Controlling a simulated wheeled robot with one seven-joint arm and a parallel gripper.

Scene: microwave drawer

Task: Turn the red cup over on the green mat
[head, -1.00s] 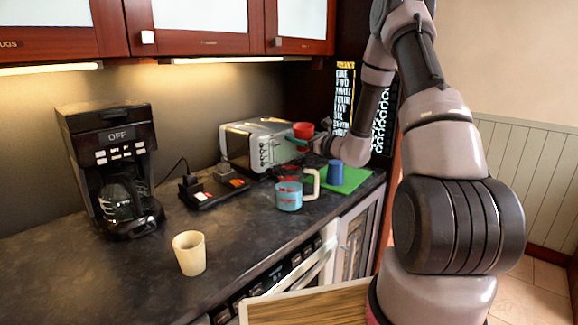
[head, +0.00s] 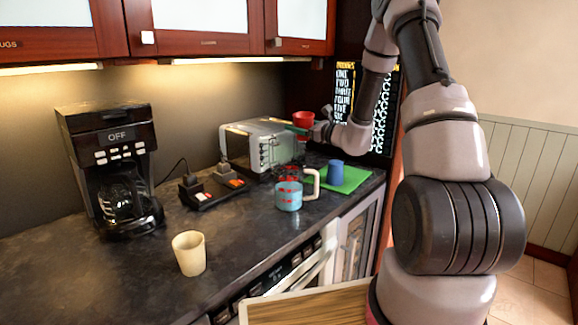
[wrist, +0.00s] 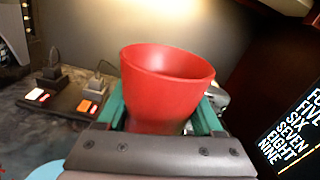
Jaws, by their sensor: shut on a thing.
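The red cup (head: 303,118) is in my gripper (head: 298,130), held in the air in front of the dark back corner, near the toaster. In the wrist view the red cup (wrist: 165,85) sits between the green fingers of my gripper (wrist: 166,118), which press on its two sides. Its open rim faces up and it looks empty. Its lower part is hidden behind the gripper body. The green mat (head: 352,180) lies on the counter below and to the right of the held cup. A blue cup (head: 335,170) stands on the mat.
A toaster (head: 262,145) is at the back. A power strip (head: 213,193), a coffee maker (head: 115,170) and a cream cup (head: 189,253) are further left. The mat's right part is bare.

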